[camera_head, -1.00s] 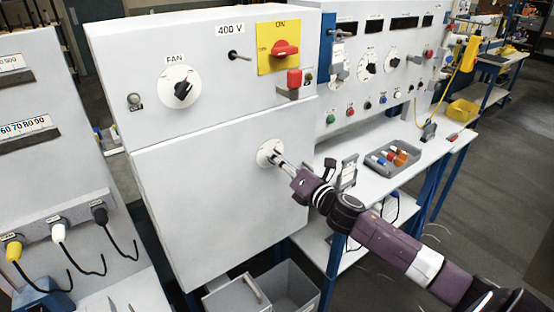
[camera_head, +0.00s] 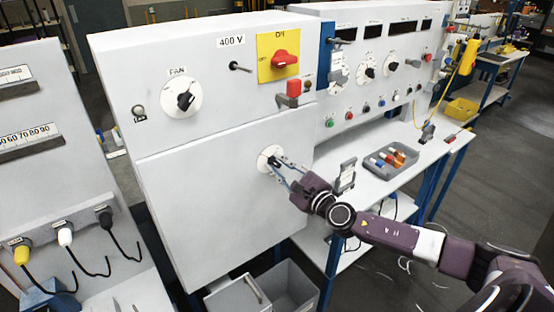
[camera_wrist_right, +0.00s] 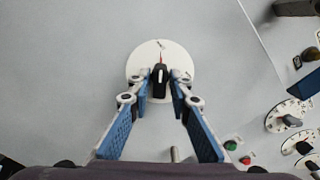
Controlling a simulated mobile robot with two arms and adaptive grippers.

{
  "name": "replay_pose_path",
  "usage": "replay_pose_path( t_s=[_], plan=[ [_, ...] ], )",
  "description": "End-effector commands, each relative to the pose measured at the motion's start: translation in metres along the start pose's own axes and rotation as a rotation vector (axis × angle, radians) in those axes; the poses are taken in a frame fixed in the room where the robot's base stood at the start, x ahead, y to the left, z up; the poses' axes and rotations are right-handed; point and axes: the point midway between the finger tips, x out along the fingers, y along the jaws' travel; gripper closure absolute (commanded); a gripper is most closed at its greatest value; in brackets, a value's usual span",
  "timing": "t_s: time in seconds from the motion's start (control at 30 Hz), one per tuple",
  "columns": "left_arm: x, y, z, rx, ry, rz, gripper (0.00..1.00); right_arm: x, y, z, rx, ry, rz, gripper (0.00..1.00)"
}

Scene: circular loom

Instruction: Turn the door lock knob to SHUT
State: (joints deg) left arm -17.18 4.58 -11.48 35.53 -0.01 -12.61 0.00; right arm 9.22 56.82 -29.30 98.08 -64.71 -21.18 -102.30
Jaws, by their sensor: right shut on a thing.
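The door lock knob (camera_wrist_right: 160,83) is small and black with a white line, on a round white dial (camera_wrist_right: 142,62) with a red mark near its top. In the head view the dial (camera_head: 265,153) sits near the upper right of the cabinet door (camera_head: 210,210), and the fingers partly cover the knob. My right gripper (camera_wrist_right: 162,78) is shut on the knob, one fingertip at each side. It also shows in the head view (camera_head: 274,164). The dial's lettering is too small to read. My left gripper is not in view.
Above the door are a FAN knob (camera_head: 185,100), a red switch on a yellow plate (camera_head: 285,60) and a red-topped grey part (camera_head: 292,90). To the right, a bench holds a grey tray (camera_head: 412,160) of coloured pieces. Open grey bins (camera_head: 290,285) stand below.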

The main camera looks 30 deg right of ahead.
Motion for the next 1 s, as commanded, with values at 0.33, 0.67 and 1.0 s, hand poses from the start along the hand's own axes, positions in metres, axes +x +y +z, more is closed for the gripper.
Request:
replay_pose_path(
  t_s=[0.33,0.67,1.0],
  plan=[
    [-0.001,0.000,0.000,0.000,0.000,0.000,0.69,0.000,0.000,-0.001,-0.025,0.000,-0.001,0.71],
    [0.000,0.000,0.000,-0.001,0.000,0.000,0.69,-0.026,0.002,-0.002,-0.026,0.002,0.004,0.71],
    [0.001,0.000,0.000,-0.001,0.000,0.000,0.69,-0.068,0.001,-0.001,-0.024,0.001,0.001,0.71]
  ],
)
